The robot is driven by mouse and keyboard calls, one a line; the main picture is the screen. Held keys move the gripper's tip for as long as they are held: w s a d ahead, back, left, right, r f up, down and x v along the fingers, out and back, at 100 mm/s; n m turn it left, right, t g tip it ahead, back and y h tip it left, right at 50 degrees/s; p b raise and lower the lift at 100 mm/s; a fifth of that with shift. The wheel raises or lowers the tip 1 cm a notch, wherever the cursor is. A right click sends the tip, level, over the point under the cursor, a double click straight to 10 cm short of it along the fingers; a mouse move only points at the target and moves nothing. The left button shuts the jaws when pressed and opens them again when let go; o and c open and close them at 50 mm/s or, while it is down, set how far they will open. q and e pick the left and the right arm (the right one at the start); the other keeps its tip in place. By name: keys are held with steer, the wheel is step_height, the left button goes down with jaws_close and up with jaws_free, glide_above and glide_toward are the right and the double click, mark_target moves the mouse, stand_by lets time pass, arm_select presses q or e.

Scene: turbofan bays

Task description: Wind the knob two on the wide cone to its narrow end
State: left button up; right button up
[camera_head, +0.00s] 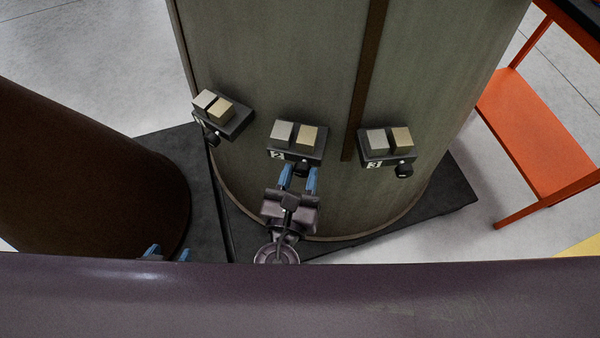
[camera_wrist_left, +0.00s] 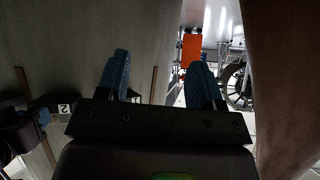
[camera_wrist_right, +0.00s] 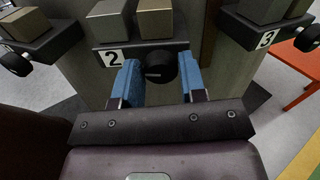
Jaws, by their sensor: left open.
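The wide cone (camera_head: 290,60) is the large grey-green body filling the upper middle of the head view. The block marked 2 (camera_head: 285,155) sits on its face, with a silver and a tan cube on top. Its black knob two (camera_wrist_right: 161,67) faces me in the right wrist view. My right gripper (camera_head: 298,182) is open, its blue fingers on either side of the knob, with small gaps visible. The knob's setting and narrow end cannot be made out. My left gripper (camera_head: 168,254) is open and empty at the lower left, away from the knob.
A similar block (camera_head: 222,113) is on the left and block 3 (camera_head: 387,146) on the right, each with a knob. A dark brown cylinder (camera_head: 80,170) stands left. An orange shelf (camera_head: 530,130) is at right. A dark base (camera_head: 440,195) lies under the cone.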

steer(key=c, duration=0.5)
steer(key=shift+o, duration=0.3)
